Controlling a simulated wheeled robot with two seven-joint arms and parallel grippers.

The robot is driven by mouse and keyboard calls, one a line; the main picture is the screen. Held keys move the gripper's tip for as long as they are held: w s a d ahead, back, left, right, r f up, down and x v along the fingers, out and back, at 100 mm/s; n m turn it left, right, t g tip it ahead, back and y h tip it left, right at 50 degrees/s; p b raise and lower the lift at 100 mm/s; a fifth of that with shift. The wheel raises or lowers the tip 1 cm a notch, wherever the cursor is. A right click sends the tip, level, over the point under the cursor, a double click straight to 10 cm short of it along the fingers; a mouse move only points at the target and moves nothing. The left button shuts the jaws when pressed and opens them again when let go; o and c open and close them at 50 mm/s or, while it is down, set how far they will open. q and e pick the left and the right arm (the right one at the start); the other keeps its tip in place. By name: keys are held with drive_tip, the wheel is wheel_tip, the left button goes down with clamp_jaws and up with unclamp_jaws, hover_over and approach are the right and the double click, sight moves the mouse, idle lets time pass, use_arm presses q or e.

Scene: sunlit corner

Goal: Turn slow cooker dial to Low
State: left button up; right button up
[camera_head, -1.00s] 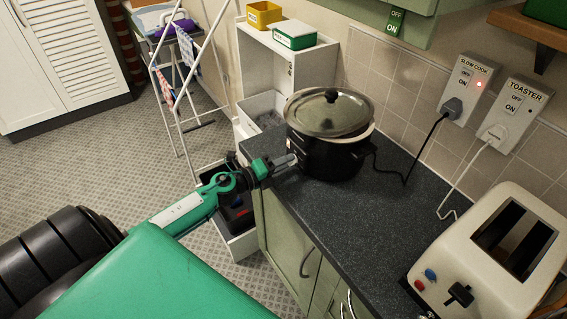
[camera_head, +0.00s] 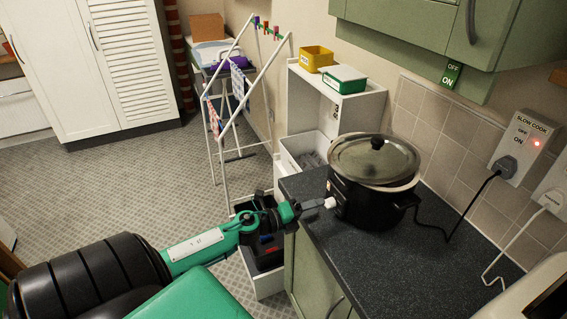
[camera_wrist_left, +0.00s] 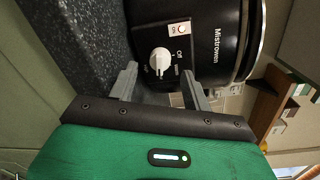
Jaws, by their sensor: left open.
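The black slow cooker (camera_head: 372,190) with a glass-and-metal lid stands on the dark worktop. Its white dial (camera_head: 331,203) faces my left gripper in the head view. In the left wrist view the dial (camera_wrist_left: 160,59) sits on the black front panel, with an "Off" label beside it and other markings too small to read. My left gripper (camera_head: 318,205) is open just in front of the dial. In the left wrist view its two grey fingers (camera_wrist_left: 159,80) are apart, with the dial between and beyond them. The right gripper is not in view.
A lit slow cooker socket (camera_head: 523,143) is on the tiled wall, its black cord running to the cooker. A cream toaster (camera_head: 530,295) is at bottom right. A white shelf unit (camera_head: 335,105) stands behind, and a drying rack (camera_head: 237,100) stands on the floor.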

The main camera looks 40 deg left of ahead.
use_arm(q)
drive_tip(key=b+v, duration=0.2)
drive_tip(key=v, duration=0.8)
drive_tip(key=shift+s+b, duration=0.2)
drive_tip(key=shift+b, duration=0.1)
drive_tip(key=s+a+f+n+g+y, duration=0.1)
drive_tip(key=a+f+n+y, duration=0.3)
drive_tip(key=f, duration=0.5)
drive_tip(key=s+a+f+n+y, duration=0.1)
drive_tip(key=a+f+n+y, duration=0.3)
drive_tip(key=f, duration=0.6)
drive_tip(key=s+d+f+n+g, duration=0.1)
drive_tip(key=s+f+n+g, duration=0.2)
drive_tip(key=f, duration=0.6)
drive_tip(key=s+d+f+n+g, duration=0.1)
drive_tip(key=s+f+n, duration=0.3)
drive_tip(key=f, duration=0.5)
drive_tip(key=s+d+f+n+g, duration=0.5)
drive_tip(key=s+f, duration=0.5)
drive_tip(key=f, duration=0.4)
drive_tip(key=s+d+f+n+g, duration=0.2)
drive_tip(key=s+d+f, duration=0.3)
drive_tip(key=s+d, duration=0.3)
drive_tip(key=s+d+f+n+g+h, duration=0.1)
drive_tip(key=s+d+f+n+g, duration=0.1)
drive_tip(key=s+d+f, duration=0.4)
drive_tip(key=s+d+g, duration=0.1)
drive_tip(key=s+d, duration=0.1)
drive_tip(key=s, duration=0.2)
drive_tip(key=shift+s+f, duration=0.2)
